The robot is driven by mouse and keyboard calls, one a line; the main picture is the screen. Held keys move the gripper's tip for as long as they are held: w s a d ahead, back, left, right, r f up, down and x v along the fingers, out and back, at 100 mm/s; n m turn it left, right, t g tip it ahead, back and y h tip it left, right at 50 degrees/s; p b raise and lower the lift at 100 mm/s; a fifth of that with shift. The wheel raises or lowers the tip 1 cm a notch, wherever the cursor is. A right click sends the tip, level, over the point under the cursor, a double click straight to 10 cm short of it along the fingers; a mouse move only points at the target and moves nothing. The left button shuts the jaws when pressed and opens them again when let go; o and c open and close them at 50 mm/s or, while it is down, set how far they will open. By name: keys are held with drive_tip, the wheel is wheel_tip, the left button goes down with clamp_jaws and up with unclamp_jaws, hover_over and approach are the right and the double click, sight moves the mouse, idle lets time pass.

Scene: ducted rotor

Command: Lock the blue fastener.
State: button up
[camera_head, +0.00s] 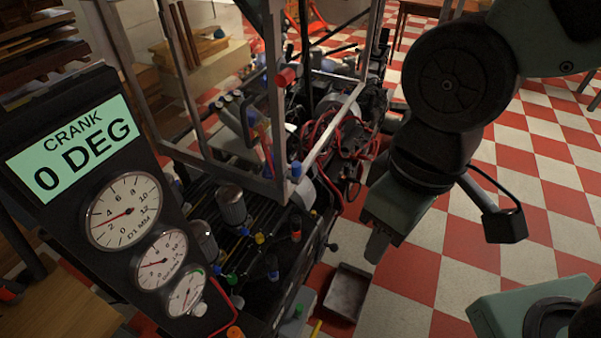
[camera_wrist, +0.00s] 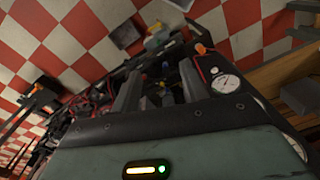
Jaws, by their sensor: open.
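Several small blue parts show on the black machine in the head view. One blue cap (camera_head: 296,169) stands upright by the metal frame, and a darker blue piece (camera_head: 272,275) sits lower, near the machine's front edge. I cannot tell which is the blue fastener or whether it is locked. My gripper (camera_head: 378,247) hangs to the right of the machine, pointing down, apart from both blue parts. In the wrist view my gripper (camera_wrist: 160,88) has its two fingers spread with nothing held between them. Machine parts show beyond the fingers, dark and small.
A panel reading "CRANK 0 DEG" (camera_head: 72,150) with three dials stands at the left. A metal frame (camera_head: 277,120) rises over the machine. A grey tray (camera_head: 347,293) is on the checkered floor, open at right.

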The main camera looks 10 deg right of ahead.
drive_tip(key=shift+w+f, duration=0.15)
drive_tip(key=shift+f, duration=0.15)
drive_tip(key=c, duration=0.7)
drive_tip(key=w+f+m+t+b, duration=0.1)
drive_tip(key=w+f+b, duration=0.1)
drive_tip(key=w+a+f+m+y+b, duration=0.1)
drive_tip(key=w+f+b, duration=0.1)
drive_tip(key=w+f, duration=0.1)
drive_tip(key=w+f+m+t+b, duration=0.1)
drive_tip(key=w+f+m+b, duration=0.1)
drive_tip(key=f, duration=0.1)
drive_tip(key=shift+w+a+t+y+b, duration=0.3)
drive_tip(key=shift+w+a+y+b, duration=0.1)
clamp_jaws()
drive_tip(key=m+t+y+b, duration=0.4)
drive_tip(key=m+t+b, duration=0.6)
drive_tip(key=b, duration=0.6)
approach(296, 171)
drive_tip(key=d+f+m+g, duration=0.1)
drive_tip(key=d, duration=0.2)
drive_tip(key=w+d+f+m+t+y+b, duration=0.1)
drive_tip(key=w+d+f+m+t+b, duration=0.25)
drive_tip(key=m+b, duration=0.2)
drive_tip(key=w+a+t+b, duration=0.1)
drive_tip(key=w+a+b, duration=0.1)
drive_tip(key=w+a, duration=0.4)
drive_tip(key=shift+a+r, duration=0.35)
drive_tip(key=shift+a, duration=0.35)
